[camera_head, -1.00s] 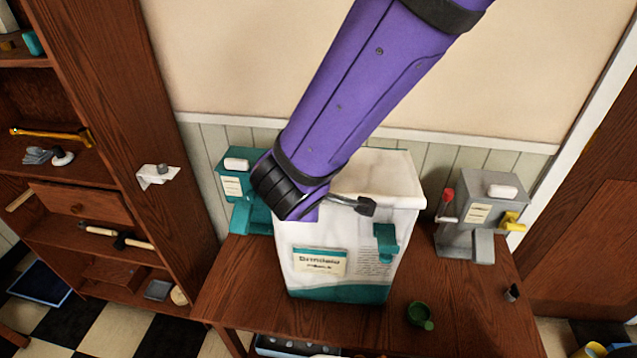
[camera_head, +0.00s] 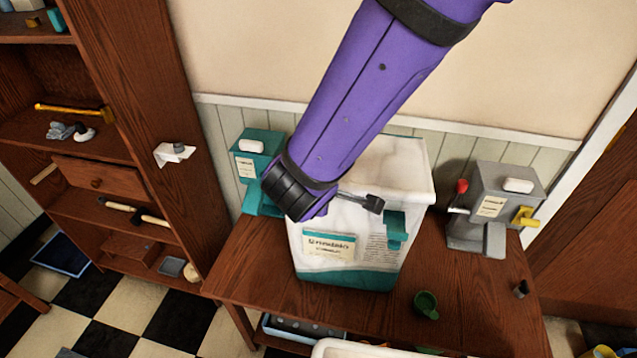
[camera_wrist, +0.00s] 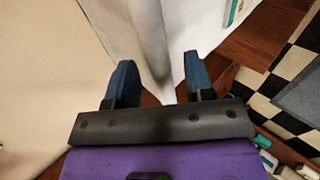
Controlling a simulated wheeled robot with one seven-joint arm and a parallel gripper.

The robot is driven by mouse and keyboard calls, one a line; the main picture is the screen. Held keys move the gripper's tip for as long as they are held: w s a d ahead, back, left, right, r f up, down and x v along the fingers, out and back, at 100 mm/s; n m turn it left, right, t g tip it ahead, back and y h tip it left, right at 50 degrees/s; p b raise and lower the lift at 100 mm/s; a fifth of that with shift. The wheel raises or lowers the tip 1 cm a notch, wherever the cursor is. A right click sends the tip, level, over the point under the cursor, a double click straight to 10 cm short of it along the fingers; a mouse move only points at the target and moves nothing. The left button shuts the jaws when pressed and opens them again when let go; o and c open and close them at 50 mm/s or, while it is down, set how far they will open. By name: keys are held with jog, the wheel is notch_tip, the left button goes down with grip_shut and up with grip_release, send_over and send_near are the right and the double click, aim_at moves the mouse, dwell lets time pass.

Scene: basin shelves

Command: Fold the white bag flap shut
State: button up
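The white bag (camera_head: 375,232) stands upright on the wooden table (camera_head: 460,310), with a teal base, a label and a teal clip (camera_head: 396,229) on its front. Its pale top (camera_head: 405,165) is partly hidden by my purple arm, so I cannot tell how the flap lies. In the wrist view, my gripper (camera_wrist: 158,76) has two dark blue fingers spread apart. White bag material (camera_wrist: 150,30) shows beyond and between them; I see no grip on it. In the head view, my gripper is mostly hidden at the bag's upper front.
A teal dispenser (camera_head: 258,160) stands left of the bag, and a grey machine (camera_head: 494,211) with red and yellow parts stands right. A green scoop (camera_head: 426,304) lies at the front right. A wooden shelf unit (camera_head: 120,130) is left, and a wall is behind.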

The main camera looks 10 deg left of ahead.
jog(key=v, duration=1)
jog(key=shift+s+r, duration=0.3)
